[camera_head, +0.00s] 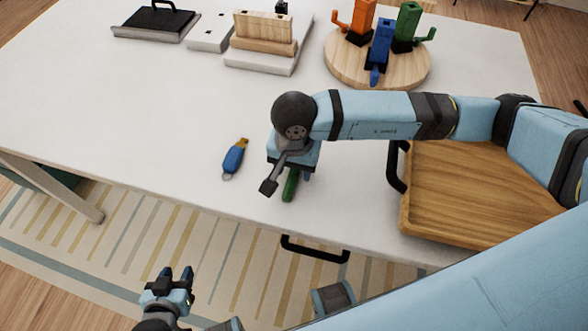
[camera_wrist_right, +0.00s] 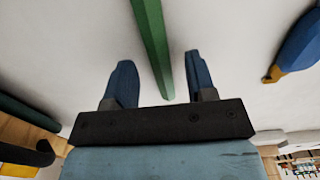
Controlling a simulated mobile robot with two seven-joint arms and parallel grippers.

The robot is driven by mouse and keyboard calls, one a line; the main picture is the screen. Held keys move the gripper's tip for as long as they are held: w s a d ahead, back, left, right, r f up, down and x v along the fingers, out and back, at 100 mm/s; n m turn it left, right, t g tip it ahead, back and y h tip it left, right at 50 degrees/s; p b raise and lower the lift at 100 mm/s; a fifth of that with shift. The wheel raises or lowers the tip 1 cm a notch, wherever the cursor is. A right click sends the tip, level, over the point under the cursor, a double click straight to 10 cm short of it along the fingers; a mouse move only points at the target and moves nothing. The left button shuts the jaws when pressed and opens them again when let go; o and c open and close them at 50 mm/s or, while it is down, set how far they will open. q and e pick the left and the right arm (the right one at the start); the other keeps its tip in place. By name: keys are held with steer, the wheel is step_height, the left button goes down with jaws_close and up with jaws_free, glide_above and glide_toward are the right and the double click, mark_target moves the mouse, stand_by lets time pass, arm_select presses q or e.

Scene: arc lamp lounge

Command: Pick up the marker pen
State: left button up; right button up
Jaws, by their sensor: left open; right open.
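The marker pen looks to be the long green object (camera_head: 290,186) on the white table near its front edge, partly hidden under my right gripper in the head view. My right gripper (camera_head: 293,174) is open above it, pointing down. In the right wrist view, the green pen (camera_wrist_right: 151,40) runs lengthwise between the two blue fingers of the right gripper (camera_wrist_right: 160,72), with gaps on both sides. My left gripper (camera_head: 177,275) is open and empty, low in front of the table, over the rug.
A blue tool with a yellow end (camera_head: 234,159) lies left of the pen. A wooden tray (camera_head: 470,190) with black handles is at the right. A round wooden board (camera_head: 345,75) with colored figures and several blocks stand farther back.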

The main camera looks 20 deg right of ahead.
steer(key=shift+f, duration=0.45)
steer(key=shift+c, duration=0.2)
jaws_close()
steer(key=shift+r, duration=0.15)
